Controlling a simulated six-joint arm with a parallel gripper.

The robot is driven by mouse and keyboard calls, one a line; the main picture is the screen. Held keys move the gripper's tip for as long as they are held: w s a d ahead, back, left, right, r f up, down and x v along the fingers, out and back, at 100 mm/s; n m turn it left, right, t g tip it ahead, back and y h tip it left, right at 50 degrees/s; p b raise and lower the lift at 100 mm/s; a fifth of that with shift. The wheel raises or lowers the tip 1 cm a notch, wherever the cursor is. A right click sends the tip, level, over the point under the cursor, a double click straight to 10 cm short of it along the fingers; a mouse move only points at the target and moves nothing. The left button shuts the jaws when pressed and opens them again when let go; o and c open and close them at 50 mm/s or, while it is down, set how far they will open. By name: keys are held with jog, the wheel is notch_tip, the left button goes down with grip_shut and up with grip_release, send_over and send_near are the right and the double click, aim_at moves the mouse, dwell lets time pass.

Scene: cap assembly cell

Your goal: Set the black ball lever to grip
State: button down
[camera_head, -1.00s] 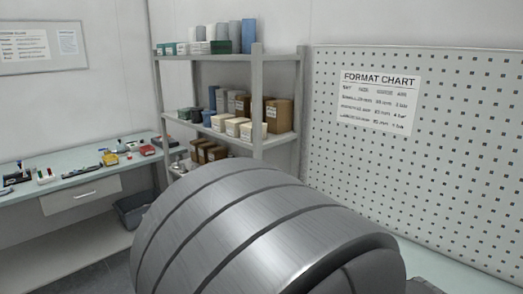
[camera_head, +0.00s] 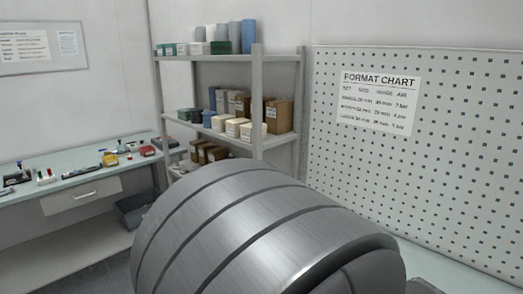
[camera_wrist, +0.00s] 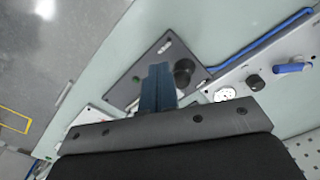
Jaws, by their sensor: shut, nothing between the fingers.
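In the wrist view my gripper (camera_wrist: 158,86) shows as dark blue fingers pressed together with nothing between them. Beyond the fingertips is a dark grey plate (camera_wrist: 134,82) with a small pale slot at its top corner. A round black knob (camera_wrist: 184,66), which looks like the black ball lever, sits on this plate just right of the fingertips. I cannot tell from this angle whether the fingers touch it. The lever's arm and its setting cannot be made out. The head view shows neither the lever nor the gripper.
Right of the plate, a light panel carries a white dial (camera_wrist: 224,94), another black knob (camera_wrist: 255,82) and a blue handle (camera_wrist: 293,68). A blue hose (camera_wrist: 262,40) runs behind. The head view shows a shelf rack (camera_head: 258,100), a side bench (camera_head: 85,165) and a format chart (camera_head: 378,103).

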jog(key=shift+f, duration=0.1)
jog(key=shift+f, duration=1.6)
jog(key=shift+w+d+r, duration=0.15)
jog(key=shift+w+d, duration=0.45)
jog(key=shift+w+d+r, duration=0.15)
jog(key=shift+w+d, duration=0.45)
jog(key=shift+w+d, duration=0.5)
jog(key=shift+s+a, duration=0.1)
